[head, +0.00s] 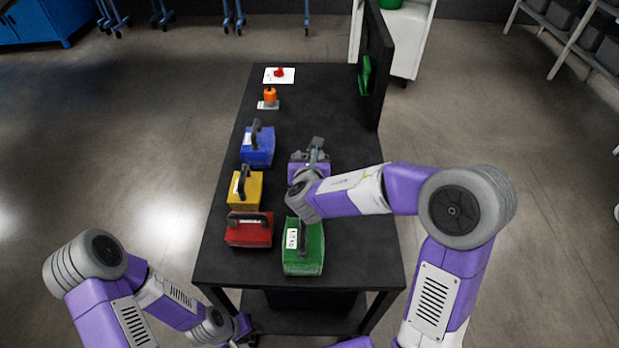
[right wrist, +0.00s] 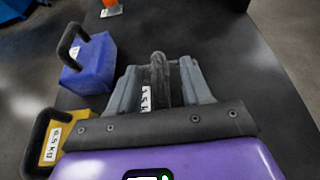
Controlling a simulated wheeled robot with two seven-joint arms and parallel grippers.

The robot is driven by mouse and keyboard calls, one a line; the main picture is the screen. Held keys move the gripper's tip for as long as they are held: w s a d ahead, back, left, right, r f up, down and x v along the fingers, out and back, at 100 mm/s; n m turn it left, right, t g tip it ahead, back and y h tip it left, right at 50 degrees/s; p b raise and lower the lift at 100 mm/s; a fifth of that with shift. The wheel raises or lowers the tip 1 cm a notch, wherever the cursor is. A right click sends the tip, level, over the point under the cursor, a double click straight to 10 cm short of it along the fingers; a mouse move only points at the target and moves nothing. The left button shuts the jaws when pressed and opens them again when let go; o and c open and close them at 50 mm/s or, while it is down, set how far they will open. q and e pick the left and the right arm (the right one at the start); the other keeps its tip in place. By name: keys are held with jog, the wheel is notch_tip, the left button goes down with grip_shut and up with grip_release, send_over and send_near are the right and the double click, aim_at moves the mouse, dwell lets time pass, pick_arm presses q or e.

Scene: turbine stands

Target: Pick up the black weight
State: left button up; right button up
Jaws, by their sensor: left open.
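The black weight (right wrist: 158,82) shows in the right wrist view as a dark upright handle with a white label, between the two grey fingers of my right gripper (right wrist: 160,66). The fingers stand on either side of the handle, with gaps visible, so the gripper looks open around it. The weight's body blends into the dark table and is mostly hidden. In the head view my right gripper (head: 314,150) is over the table, right of the blue weight, and hides most of the black weight. My left gripper (head: 242,332) is open and empty, low beside the table's front left edge.
On the black table (head: 330,100) stand blue (head: 257,150), yellow (head: 246,190), red (head: 248,232) and green (head: 303,262) weights. An orange object (head: 270,97) and a red button (head: 279,72) are at the back. An upright dark panel (head: 375,70) stands at the back right.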

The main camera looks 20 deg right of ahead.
grip_shut()
dwell(1.0)
jog(key=shift+w+r, duration=0.1)
jog(key=shift+r, duration=0.2)
